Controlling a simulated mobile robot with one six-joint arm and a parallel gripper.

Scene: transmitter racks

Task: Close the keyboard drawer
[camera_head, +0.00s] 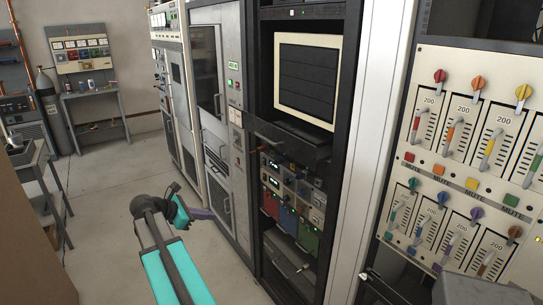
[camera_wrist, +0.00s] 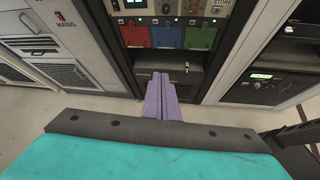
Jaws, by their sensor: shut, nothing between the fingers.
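The keyboard drawer appears to be the dark tray (camera_head: 290,143) below the cream-framed monitor in the black rack. It sticks out from the rack front, and its inside is too dark to make out. My gripper (camera_head: 208,214) is low in front of the racks, to the left of and below the tray, apart from it. In the wrist view its purple fingers (camera_wrist: 160,92) are together and empty, pointing toward the lower rack front. The tray is not clearly seen in the wrist view.
Below the tray are small modules and red, blue (camera_head: 287,220) and green panels, also in the wrist view (camera_wrist: 167,37). A dark lower bay (camera_head: 285,262) has a small handle. A slider panel (camera_head: 470,150) stands right. Open floor (camera_head: 110,200) lies left, beside a bench (camera_head: 38,165).

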